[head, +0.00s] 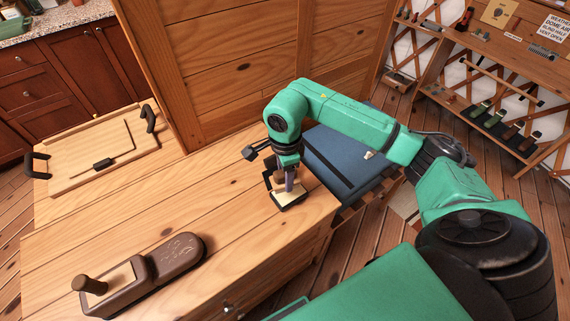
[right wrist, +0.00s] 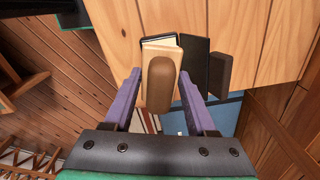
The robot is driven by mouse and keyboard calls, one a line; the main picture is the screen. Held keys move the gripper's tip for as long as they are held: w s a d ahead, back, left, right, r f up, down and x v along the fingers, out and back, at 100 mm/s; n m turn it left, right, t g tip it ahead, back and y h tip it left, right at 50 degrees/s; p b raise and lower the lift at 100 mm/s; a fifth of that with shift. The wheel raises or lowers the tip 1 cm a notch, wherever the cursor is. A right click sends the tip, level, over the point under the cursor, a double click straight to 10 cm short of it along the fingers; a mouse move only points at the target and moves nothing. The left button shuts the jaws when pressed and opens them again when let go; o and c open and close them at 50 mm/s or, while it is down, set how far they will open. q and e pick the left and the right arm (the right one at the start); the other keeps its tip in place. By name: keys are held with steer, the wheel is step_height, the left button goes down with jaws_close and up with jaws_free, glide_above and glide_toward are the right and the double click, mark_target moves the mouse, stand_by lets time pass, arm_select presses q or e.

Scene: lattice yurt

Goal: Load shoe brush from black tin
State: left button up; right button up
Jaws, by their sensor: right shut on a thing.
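My right gripper (head: 289,180) points down over the near right corner of the wooden counter. In the right wrist view its purple fingers stand on either side of a rounded brown handle (right wrist: 161,84), apparently the shoe brush, and are shut on it. Below the handle is the black tin (head: 288,204) with a pale cream top, close to the counter edge. A dark upright panel and a brown block (right wrist: 220,75) stand beside it. The brush's lower end is hidden by its handle, so I cannot tell whether it touches the tin's contents. My left gripper is not in view.
A brown embossed case (head: 172,258) with an upright peg lies at the front left. A wooden tray (head: 75,172) with black handles sits at the back left. A wooden panel (head: 255,60) rises behind. A blue case (head: 340,160) lies beyond the counter's right edge. The counter's middle is clear.

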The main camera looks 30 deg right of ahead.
steer(key=m, duration=0.1)
steer(key=d+m, duration=0.1)
steer(key=m, duration=0.1)
steer(key=r+m, duration=0.1)
steer(key=shift+w+d+m, duration=0.25)
steer(key=shift+m, duration=0.15)
steer(key=shift+d+m, duration=0.25)
steer(key=shift+m, duration=0.25)
steer(key=shift+f, duration=0.6)
step_height(320, 180, down, 5)
steer(key=b, duration=0.3)
steer(key=shift+a, duration=0.1)
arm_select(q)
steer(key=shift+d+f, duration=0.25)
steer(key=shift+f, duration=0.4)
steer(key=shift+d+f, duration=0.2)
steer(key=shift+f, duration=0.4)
arm_select(e)
steer(key=shift+r, duration=0.1)
arm_select(q)
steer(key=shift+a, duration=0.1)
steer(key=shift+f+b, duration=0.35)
steer(key=shift+b, duration=0.1)
arm_select(e)
steer(key=shift+f, duration=0.35)
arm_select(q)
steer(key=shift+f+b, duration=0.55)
arm_select(e)
steer(key=shift+f, duration=0.2)
